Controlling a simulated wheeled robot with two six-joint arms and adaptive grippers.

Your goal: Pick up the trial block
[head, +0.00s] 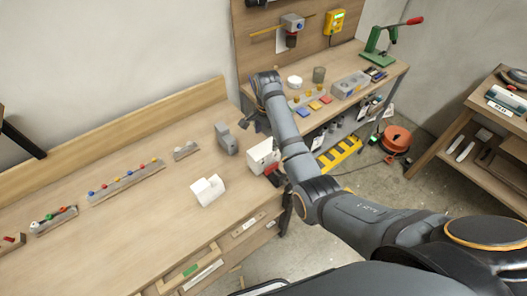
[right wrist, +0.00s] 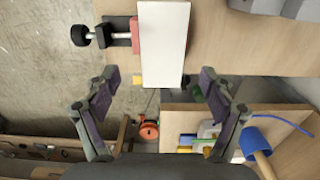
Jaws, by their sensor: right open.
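A white block (head: 262,153) stands at the right end of the long workbench, with a red-jawed clamp (head: 273,172) at its front. The right wrist view shows this white block (right wrist: 165,45) from above, beside the clamp's red jaw (right wrist: 135,35) and black screw. A second white block (head: 208,190) with a rounded part lies on the bench to its left. No label tells which is the trial block. My right gripper (head: 257,122) is over the bench end, behind the clamped block. Its fingers (right wrist: 158,88) are wide apart, with nothing gripped between them. My left gripper is out of view.
A grey fixture (head: 226,138) stands close to the left of the clamped block. Racks of small coloured pieces (head: 125,180) lie further left. A second bench (head: 345,95) with a green press (head: 378,52) stands behind. The front middle of the workbench is clear.

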